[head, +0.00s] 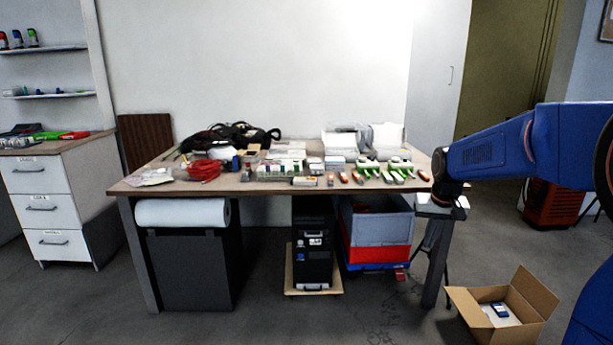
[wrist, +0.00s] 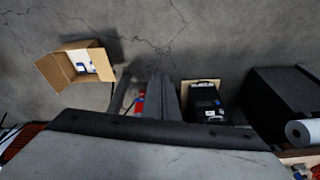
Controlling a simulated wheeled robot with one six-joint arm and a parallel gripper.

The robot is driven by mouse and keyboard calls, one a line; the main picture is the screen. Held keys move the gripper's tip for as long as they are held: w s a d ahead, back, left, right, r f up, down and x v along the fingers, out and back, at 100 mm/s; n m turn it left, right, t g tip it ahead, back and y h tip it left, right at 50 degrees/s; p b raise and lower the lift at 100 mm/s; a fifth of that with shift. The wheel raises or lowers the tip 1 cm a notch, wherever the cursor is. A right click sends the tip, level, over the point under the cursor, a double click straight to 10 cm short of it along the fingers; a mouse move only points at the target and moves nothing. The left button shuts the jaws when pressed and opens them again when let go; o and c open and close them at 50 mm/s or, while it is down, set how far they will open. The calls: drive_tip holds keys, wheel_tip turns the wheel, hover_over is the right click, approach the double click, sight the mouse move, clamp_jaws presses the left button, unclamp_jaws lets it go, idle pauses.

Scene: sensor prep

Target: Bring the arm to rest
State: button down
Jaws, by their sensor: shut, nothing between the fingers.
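My blue arm reaches in from the right edge of the head view. Its dark wrist bends down at the right end of the workbench (head: 255,186). My gripper (head: 452,203) hangs there, small and dark, close to the bench's right front corner in the picture. It is shut and holds nothing. Whether it touches the bench cannot be told. In the wrist view, a broad grey surface with a dark edge fills the bottom, and the floor lies beyond it.
An open cardboard box (head: 535,296) with small items inside stands on the floor at right. Tools, red cable and boxes crowd the benchtop. Beneath it are a black computer tower (head: 311,250), a grey-and-red crate (head: 379,230) and a dark cabinet (head: 188,270). Front floor is clear.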

drive_tip(key=s+a+r+n+t, duration=0.1)
drive_tip(key=s+a+r, duration=0.1)
drive_tip(key=s, duration=0.7)
drive_tip(key=s+a+r, duration=0.2)
drive_tip(key=s, duration=0.7)
drive_tip(key=s+a+f, duration=0.1)
drive_tip(key=s+f, duration=0.1)
drive_tip(key=s, duration=0.6)
drive_tip(key=s+a+f+n+t, duration=0.1)
drive_tip(key=s+f, duration=0.2)
drive_tip(key=s, duration=0.6)
drive_tip(key=shift+s+a+f, duration=0.2)
drive_tip(key=shift+s+a, duration=0.05)
drive_tip(key=shift+s, duration=0.05)
